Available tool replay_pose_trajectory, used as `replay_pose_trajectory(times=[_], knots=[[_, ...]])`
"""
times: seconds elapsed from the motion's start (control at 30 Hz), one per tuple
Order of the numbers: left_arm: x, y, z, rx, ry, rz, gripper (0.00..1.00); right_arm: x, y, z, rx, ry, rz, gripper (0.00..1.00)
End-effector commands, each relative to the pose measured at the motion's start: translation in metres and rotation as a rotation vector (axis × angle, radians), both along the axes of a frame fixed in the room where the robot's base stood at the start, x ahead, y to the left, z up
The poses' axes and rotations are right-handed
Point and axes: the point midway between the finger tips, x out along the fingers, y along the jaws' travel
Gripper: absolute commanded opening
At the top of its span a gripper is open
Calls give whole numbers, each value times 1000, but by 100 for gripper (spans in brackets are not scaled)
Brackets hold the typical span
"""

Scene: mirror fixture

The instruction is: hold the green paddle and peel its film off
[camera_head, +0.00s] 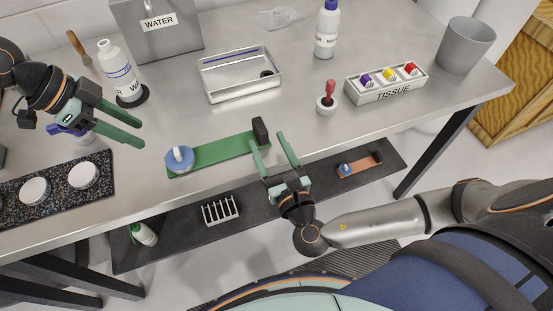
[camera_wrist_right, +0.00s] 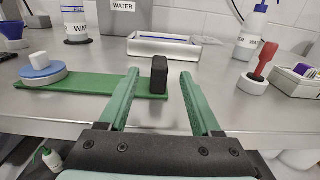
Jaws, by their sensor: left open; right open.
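The green paddle (camera_head: 220,150) lies flat near the table's front edge, with an upright black block (camera_head: 260,130) at its right end. A blue disc (camera_head: 180,162) with a white tab (camera_head: 180,154) sits on its left end; I cannot tell the film from the disc. My right gripper (camera_head: 266,140) is open at the black block. In the right wrist view the block (camera_wrist_right: 159,76) stands between or just beyond the fingers (camera_wrist_right: 160,73), with no clear contact. My left gripper (camera_head: 141,132) is open and empty, above and left of the disc.
A metal tray (camera_head: 240,92), a red-handled stamp (camera_head: 327,98) and a tissue box (camera_head: 387,85) stand behind and right. A bottle (camera_head: 120,70) stands behind my left gripper, and a speckled mat (camera_head: 60,200) lies front left. An orange paddle (camera_head: 360,165) lies on the lower shelf.

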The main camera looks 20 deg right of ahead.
Motion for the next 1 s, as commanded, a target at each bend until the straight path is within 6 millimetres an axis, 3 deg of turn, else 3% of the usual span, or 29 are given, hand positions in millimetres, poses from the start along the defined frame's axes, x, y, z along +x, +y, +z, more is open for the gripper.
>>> replay_pose_trajectory(times=[0.2, 0.4, 0.83, 1.0], knots=[[0, 0, 0, 0, 0, 0, 50, 43, -3, 1, -1, -4, -1, 65], [0, 0, 0, 0, 0, 0, 50, 66, -4, 0, 0, -2, 1, 65], [0, 0, 0, 0, 0, 0, 50, 73, -4, 0, 1, 0, 1, 64], [0, 0, 0, 0, 0, 0, 50, 73, -4, 0, 1, 0, 1, 45]])
